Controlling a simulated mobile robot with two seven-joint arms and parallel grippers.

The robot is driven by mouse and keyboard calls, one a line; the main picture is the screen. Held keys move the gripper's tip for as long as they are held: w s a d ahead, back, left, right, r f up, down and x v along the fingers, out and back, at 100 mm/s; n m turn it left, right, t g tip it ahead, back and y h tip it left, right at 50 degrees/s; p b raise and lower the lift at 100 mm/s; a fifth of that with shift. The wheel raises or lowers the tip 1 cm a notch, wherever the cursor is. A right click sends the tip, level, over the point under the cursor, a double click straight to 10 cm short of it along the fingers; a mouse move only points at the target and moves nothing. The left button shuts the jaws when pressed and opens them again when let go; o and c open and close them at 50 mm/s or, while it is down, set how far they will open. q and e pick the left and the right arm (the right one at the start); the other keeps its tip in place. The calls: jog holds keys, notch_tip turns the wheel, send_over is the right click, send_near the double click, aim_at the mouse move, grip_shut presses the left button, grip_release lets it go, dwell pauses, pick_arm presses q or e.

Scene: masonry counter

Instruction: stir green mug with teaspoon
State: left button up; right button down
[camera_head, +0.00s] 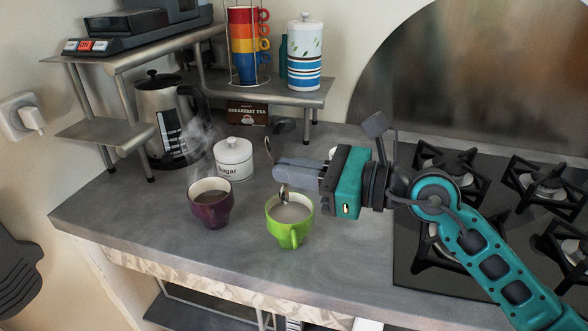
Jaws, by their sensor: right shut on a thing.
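The green mug (290,233) stands upright near the front of the grey counter, with a pale drink inside and its handle facing the front. My right gripper (279,171) reaches in from the right above the mug, its fingers pointing left, and is shut on the teaspoon (284,194). My left gripper is not in view.
A purple mug (210,211) with a steaming dark drink stands left of the green mug. Behind are a sugar jar (233,160), a kettle (165,118) and a metal shelf (280,94). A gas hob (408,250) lies to the right. The counter's front left is clear.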

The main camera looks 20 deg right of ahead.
jog(key=shift+r, duration=0.1)
notch_tip(320, 180, up, 5)
jog(key=p, duration=0.3)
dwell(0.4)
jog(key=shift+f, duration=0.2)
